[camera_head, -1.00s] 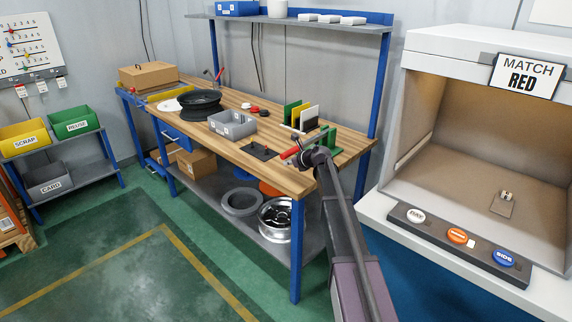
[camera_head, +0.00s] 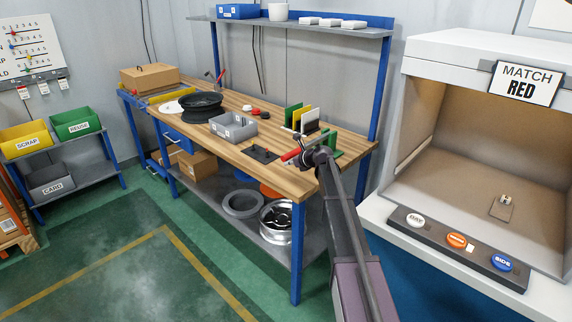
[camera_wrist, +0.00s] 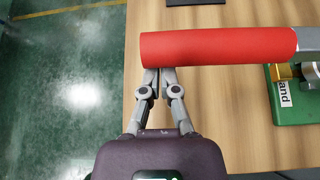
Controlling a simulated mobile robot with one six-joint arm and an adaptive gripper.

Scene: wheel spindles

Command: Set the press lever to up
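The press lever's red handle (camera_head: 291,155) is by the near right part of the wooden bench, beside the green press (camera_head: 335,143). In the wrist view the red handle (camera_wrist: 215,46) lies across the top, and its right end meets a metal arm by the green base (camera_wrist: 290,105). My gripper (camera_wrist: 157,76) has its two fingers close together at the handle's left part, at its lower edge. The fingertips are hidden at the handle, so touch cannot be told. In the head view my gripper (camera_head: 308,157) is small beside the handle.
On the bench are a black plate (camera_head: 260,154), a grey bin (camera_head: 233,127), upright coloured cards (camera_head: 296,118) and a black tyre (camera_head: 201,106). A light booth (camera_head: 480,170) with buttons stands at the right. The bench's front edge lies under my arm.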

